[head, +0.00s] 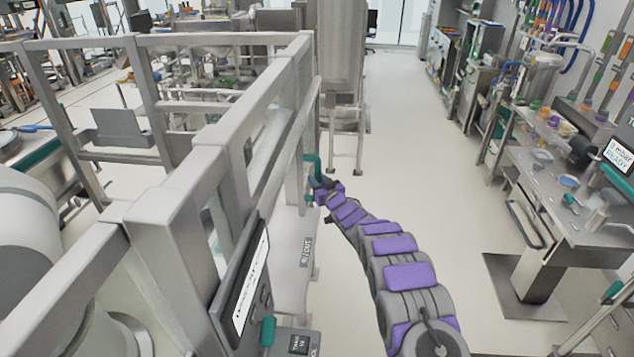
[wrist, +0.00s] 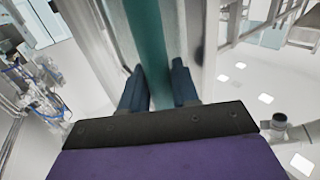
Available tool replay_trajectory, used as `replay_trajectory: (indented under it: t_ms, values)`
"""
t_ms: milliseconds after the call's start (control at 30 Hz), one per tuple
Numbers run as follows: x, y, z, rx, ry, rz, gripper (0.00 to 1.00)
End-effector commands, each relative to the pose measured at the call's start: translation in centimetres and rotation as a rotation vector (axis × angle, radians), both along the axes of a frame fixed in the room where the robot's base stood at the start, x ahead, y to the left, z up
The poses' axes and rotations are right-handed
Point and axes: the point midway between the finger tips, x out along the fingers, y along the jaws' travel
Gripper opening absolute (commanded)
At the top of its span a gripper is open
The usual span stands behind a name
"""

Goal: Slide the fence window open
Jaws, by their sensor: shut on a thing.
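The grey metal fence (head: 178,207) runs from the lower left to the upper middle in the head view. A clear window pane (head: 268,143) shows between its bars; how far it stands open I cannot tell. A teal handle (head: 310,158) sits on the fence's right side. My gripper (head: 318,182) reaches this handle from the lower right. In the wrist view, the handle (wrist: 148,40) runs between the two dark fingers of my gripper (wrist: 159,85), which is shut on it. The handle's lower part is hidden by my gripper.
A control panel (head: 243,290) is on the fence's near end. A steel workbench (head: 570,205) with jars and a screen stands at the right. The light floor aisle (head: 415,150) between fence and bench is clear. Machinery fills the area behind the fence.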

Motion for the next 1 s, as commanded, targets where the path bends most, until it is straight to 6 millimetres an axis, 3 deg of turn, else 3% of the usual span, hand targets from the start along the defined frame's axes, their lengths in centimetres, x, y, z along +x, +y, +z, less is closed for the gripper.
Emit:
replay_trajectory:
  t_ms: [433,467,633,1000]
  values:
    - [0.17,0.06,0.15,0.002,-0.003,0.001,0.0]
    - [0.17,0.06,0.15,0.002,-0.003,0.001,0.31]
    - [0.18,0.04,0.06,0.001,-0.001,0.001,0.47]
    - [-0.03,-0.18,0.02,0.0,0.0,0.0,0.48]
